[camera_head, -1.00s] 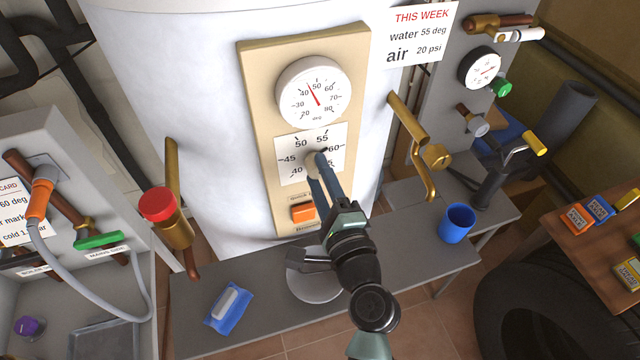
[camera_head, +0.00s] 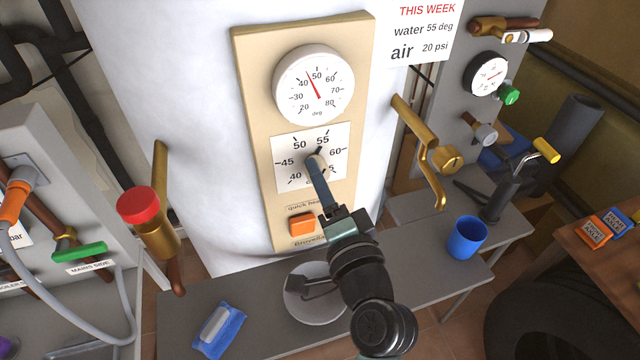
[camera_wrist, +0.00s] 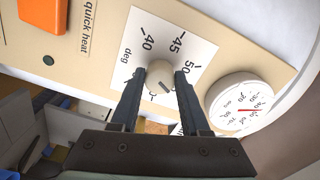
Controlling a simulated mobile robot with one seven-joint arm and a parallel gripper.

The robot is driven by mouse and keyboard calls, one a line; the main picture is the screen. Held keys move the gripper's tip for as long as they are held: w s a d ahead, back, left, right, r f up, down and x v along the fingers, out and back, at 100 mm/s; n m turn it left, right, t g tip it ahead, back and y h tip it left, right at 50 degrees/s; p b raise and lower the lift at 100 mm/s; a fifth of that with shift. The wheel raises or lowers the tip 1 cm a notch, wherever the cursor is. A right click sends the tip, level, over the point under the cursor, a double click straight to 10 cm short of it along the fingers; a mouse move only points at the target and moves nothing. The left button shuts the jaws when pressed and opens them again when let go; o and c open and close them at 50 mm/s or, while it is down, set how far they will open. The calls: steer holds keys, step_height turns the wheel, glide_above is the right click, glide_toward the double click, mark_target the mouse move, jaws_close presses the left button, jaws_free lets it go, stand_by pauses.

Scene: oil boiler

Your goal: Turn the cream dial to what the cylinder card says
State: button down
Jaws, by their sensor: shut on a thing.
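The cream dial (camera_head: 317,163) sits on a white scale plate (camera_head: 284,150) marked 40 to 60 and beyond, on the beige panel of the white cylinder. My gripper (camera_head: 316,164) reaches it from below. In the wrist view the fingers (camera_wrist: 158,88) are on both sides of the dial (camera_wrist: 158,70), shut on it. Its dark pointer line appears to face about 55, though the fingers hide part of the scale. A card (camera_head: 422,32) at upper right reads THIS WEEK, water 55 deg, air 20 psi. Another card (camera_head: 12,238) at left is mostly cut off.
A round thermometer (camera_head: 313,85) above the dial reads just under 50. An orange button (camera_head: 302,224) lies below. A red-capped brass valve (camera_head: 140,205) stands left and a brass lever (camera_head: 432,150) right.

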stand_by(0.4)
steer(key=shift+c, duration=1.9)
jaws_free()
steer(key=b+v, duration=0.2)
steer(key=v, duration=1.1)
steer(key=shift+w+r, duration=0.1)
steer(key=shift+r, duration=0.05)
